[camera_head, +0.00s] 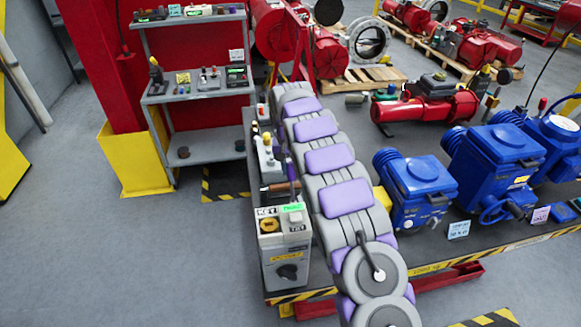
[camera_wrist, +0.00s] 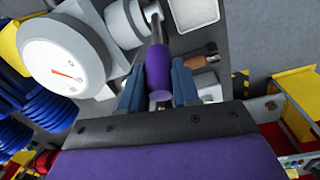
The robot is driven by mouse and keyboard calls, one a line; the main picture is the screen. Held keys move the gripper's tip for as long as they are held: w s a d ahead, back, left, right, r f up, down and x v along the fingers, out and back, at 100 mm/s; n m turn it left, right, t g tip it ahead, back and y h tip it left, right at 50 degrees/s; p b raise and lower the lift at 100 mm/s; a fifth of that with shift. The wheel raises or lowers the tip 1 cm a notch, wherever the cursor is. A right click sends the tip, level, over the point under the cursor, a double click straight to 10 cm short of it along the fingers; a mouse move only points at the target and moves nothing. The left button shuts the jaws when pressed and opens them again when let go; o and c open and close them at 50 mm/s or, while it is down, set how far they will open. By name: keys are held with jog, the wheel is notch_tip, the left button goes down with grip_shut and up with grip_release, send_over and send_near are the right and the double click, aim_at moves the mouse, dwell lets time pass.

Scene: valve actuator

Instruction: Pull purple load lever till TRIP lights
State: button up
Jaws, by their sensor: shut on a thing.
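The purple load lever (camera_wrist: 158,68) shows in the wrist view as a rounded purple grip on a dark rod. My gripper (camera_wrist: 157,80) has one blue-grey finger on each side of the grip and is shut on it. The rod runs up to a pale round fitting at the top of the view.
A white round gauge (camera_wrist: 65,55) with a red needle is close to the left of the lever. A grey control box (camera_head: 285,250) with a green display stands at the bench's near left corner. Blue actuators (camera_head: 497,158) fill the bench's right side. A grey shelf (camera_head: 208,150) stands behind.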

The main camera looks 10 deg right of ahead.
aim_at(294, 177)
grip_shut()
jog(key=shift+s+r+t+b, duration=0.25)
jog(key=shift+s+t+b, duration=0.45)
jog(key=shift+b, duration=0.1)
jog(key=shift+s+t+b, duration=1)
jog(key=shift+s+t, duration=0.6)
jog(key=shift+s, duration=0.5)
jog(key=o, duration=0.7)
grip_release()
jog(key=shift+a, duration=0.1)
jog(key=shift+r, duration=0.1)
jog(key=p+v, duration=0.2)
jog(key=v, duration=1.5)
jog(key=shift+r, duration=0.1)
